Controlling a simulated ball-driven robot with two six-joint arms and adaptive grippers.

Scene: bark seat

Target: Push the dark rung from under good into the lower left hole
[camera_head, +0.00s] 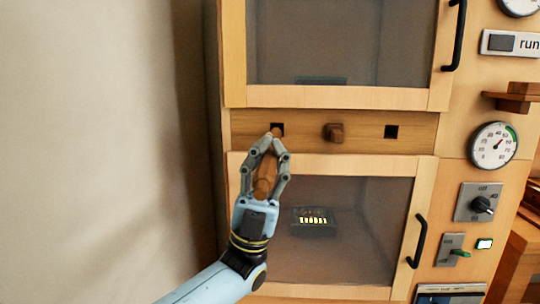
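My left gripper (270,142) reaches up in front of the wooden strip between the two glass doors. A brown wooden rung (265,176) lies between its fingers, which appear closed around it. The fingertips and the rung's upper end are just below and in front of the left square hole (277,129), partly covering it. I cannot tell whether the rung's end enters the hole. A brown peg (334,132) sticks out of the middle of the strip. A right square hole (391,132) is empty. No label reading "good" is in view. My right gripper is not in view.
The upper glass door (340,97) and lower glass door (345,168) are closed, with black handles. A box with glowing bars (314,222) shows behind the lower glass. A gauge (494,145), a knob (483,205) and a wooden ledge (512,98) are at right.

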